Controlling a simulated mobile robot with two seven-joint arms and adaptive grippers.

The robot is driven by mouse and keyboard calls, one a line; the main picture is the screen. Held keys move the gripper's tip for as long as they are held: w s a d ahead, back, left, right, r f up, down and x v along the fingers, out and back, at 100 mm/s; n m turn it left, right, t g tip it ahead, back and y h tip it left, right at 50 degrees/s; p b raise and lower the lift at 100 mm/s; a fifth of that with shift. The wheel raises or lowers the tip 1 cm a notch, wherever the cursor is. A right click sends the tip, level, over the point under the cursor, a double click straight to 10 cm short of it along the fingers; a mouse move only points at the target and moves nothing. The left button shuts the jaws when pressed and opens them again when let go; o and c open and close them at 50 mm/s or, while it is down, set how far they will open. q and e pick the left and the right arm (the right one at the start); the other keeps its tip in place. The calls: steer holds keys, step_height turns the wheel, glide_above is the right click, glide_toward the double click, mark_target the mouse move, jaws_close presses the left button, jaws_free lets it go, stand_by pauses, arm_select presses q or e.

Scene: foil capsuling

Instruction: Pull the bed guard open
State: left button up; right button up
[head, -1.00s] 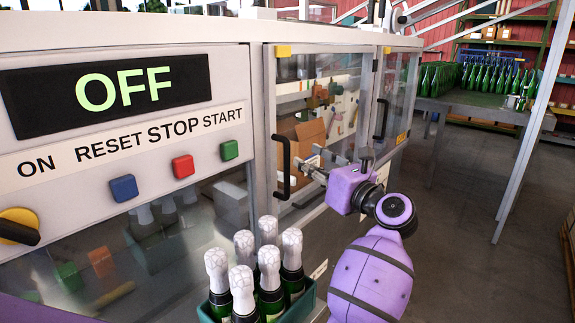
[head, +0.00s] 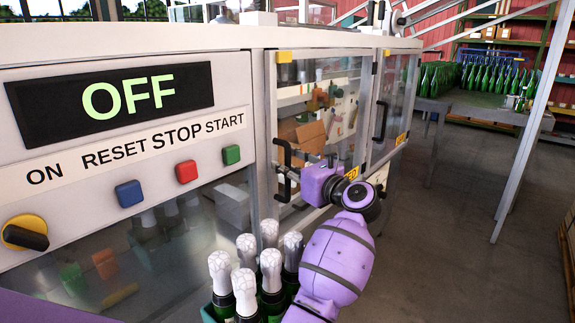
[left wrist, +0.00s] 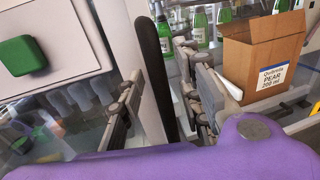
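The bed guard (head: 330,100) is a clear framed door on the machine front, and it looks shut. A partly hidden yellow label on it shows the letters "ED". Its black upright handle (head: 280,150) is on the door's left side. My left gripper (head: 289,168) is at the handle. In the left wrist view the handle (left wrist: 155,60) stands between the two spread fingers (left wrist: 162,108), with gaps on both sides. The gripper is open, and the lower end of the handle is hidden behind my purple wrist. My right gripper is in neither view.
A second clear door (head: 394,95) with its own handle is to the right. A crate of white-foiled bottles (head: 245,285) stands below my arm. The control panel (head: 110,100) reads OFF. A cardboard box (left wrist: 262,55) is behind the guard. The floor at right is clear.

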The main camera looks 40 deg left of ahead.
arm_select(q)
jaws_close()
steer(key=shift+d, duration=0.15)
